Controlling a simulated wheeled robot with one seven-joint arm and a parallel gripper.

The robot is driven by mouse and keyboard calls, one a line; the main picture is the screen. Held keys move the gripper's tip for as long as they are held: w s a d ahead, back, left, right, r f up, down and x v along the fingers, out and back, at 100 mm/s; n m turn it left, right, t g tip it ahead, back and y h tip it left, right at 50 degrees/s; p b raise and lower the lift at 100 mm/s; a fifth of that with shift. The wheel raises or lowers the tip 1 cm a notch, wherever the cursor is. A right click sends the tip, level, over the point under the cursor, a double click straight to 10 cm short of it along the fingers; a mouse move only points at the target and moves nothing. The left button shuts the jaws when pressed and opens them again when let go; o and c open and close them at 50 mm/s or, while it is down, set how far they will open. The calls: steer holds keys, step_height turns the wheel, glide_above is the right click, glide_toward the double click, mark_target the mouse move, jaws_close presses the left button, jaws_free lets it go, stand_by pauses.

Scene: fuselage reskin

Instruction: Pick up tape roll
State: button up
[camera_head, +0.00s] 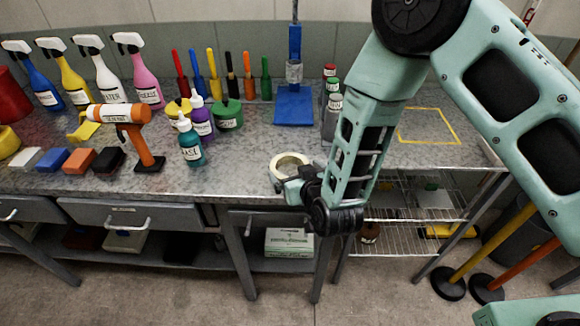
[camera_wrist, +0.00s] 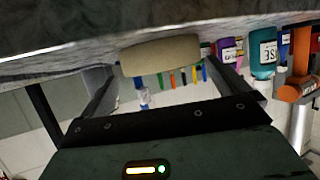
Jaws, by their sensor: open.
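The tape roll (camera_head: 276,166) is a cream ring lying flat near the front edge of the grey workbench. In the wrist view it shows edge-on as a beige band (camera_wrist: 160,56), and the picture is upside down. My gripper (camera_head: 294,184) is low at the bench's front edge, right at the near side of the roll. In the wrist view my gripper (camera_wrist: 165,75) is open, with one finger towards each end of the roll. The roll lies between or just ahead of the fingertips; I cannot tell whether they touch it. The arm hides part of its near right side.
The workbench (camera_head: 235,180) holds spray bottles (camera_head: 105,70), an orange tool (camera_head: 130,125) and a teal bottle (camera_head: 189,145) left of the roll. Small bottles (camera_head: 332,115) stand behind my arm. A yellow-outlined square (camera_head: 428,125) on the right is empty.

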mark_target(285, 162)
steer(key=p+x, duration=0.1)
steer(key=x, duration=0.3)
steer(key=shift+s+a+f, duration=0.1)
steer(key=shift+f, duration=0.15)
steer(key=c, duration=0.8)
steer(key=shift+c, duration=0.2)
steer(key=shift+r, duration=0.1)
step_height(285, 162, up, 10)
steer(key=shift+f+b, duration=0.1)
steer(key=shift+b, duration=0.95)
